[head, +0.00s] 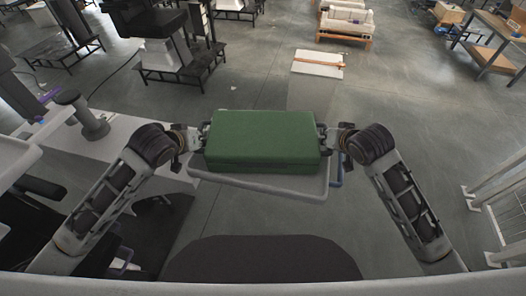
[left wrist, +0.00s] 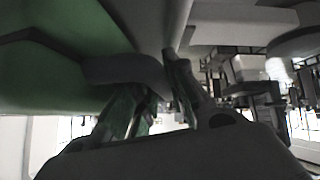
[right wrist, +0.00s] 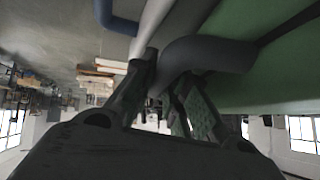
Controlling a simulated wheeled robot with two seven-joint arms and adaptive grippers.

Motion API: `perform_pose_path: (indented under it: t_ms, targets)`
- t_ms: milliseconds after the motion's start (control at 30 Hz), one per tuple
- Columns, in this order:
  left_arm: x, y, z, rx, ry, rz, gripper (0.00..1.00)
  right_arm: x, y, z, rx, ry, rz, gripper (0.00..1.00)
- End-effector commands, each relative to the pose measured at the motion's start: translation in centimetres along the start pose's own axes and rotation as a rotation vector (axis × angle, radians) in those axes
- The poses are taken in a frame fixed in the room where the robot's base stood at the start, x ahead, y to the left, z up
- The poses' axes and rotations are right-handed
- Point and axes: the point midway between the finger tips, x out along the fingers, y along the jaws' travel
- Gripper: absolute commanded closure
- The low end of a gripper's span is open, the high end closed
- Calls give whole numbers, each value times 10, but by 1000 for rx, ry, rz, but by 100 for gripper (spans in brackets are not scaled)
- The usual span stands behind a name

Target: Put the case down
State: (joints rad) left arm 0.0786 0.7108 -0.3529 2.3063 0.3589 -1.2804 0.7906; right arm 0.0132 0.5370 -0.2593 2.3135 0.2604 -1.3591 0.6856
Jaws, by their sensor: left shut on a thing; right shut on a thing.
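The green case (head: 263,135) is level between my two arms in the head view, above or on a light grey tray-like top (head: 275,187). I cannot tell whether its underside touches that top. My left gripper (head: 202,138) is shut on the case's left end, and in the left wrist view its fingers close on a dark handle (left wrist: 120,70) beside the green shell (left wrist: 50,75). My right gripper (head: 325,138) is shut on the right end, and the right wrist view shows its dark handle (right wrist: 215,53). The fingertips are partly hidden by the handles.
A blue bar (head: 337,175) stands at the top's right side. A grey worktop (head: 125,140) with a rounded device (head: 92,122) lies at left. A white panel (head: 318,64) is on the floor ahead. A pale rack (head: 500,205) stands at right; the floor before it is clear.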

Motion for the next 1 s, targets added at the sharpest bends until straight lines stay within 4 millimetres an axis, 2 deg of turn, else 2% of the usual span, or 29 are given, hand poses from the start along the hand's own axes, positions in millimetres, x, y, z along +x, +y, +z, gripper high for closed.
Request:
perform_pose_path:
  t_ms: [267,300,433,767,1000]
  targets:
    - [1,0,-1,0,9,1,100,1,0,0,0,9,-1,100]
    - [3,-1,2,0,1,-1,81,3,1,2,0,0,1,81]
    - [2,-1,2,0,1,-1,64,2,1,2,0,0,1,64]
    - [2,-1,3,0,0,1,63,2,0,3,0,0,-1,63]
    - [1,-10,3,1,-3,-1,63,1,0,1,0,0,-2,63]
